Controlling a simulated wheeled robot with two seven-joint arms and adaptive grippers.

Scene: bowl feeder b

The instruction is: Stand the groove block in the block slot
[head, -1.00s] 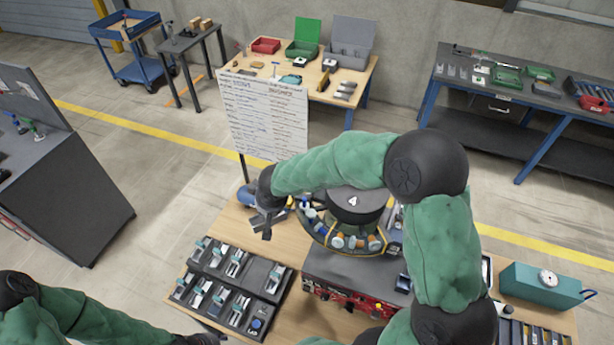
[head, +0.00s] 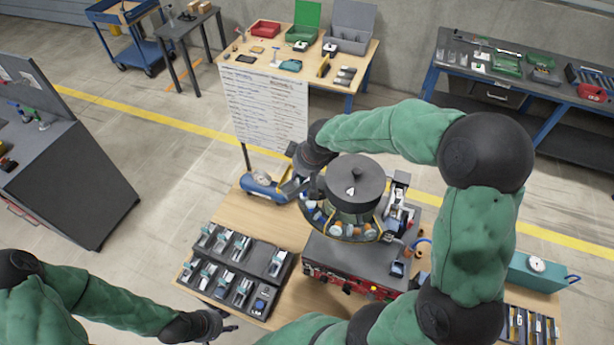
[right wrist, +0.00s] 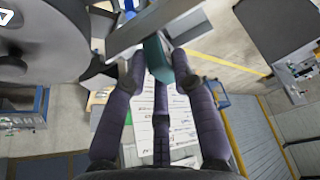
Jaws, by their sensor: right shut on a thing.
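My right gripper (head: 294,186) is at the left side of the bowl feeder (head: 354,187), above its rim. In the right wrist view its fingers (right wrist: 160,82) are shut on a grey piece with a teal part (right wrist: 155,58), which I take to be the groove block. In the head view the held piece is small and partly hidden by the gripper. My left gripper (head: 226,328) is low at the bottom, near the front of the black tray (head: 262,252); its finger opening is too small to tell. I cannot pick out the block slot with certainty.
The black tray holds several grey and teal pieces in rows. A grey machine base (head: 330,258) carries the feeder. A blue cylindrical thing (head: 262,186) and a white written board (head: 264,108) stand behind. Bare wood (head: 245,213) lies between tray and feeder.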

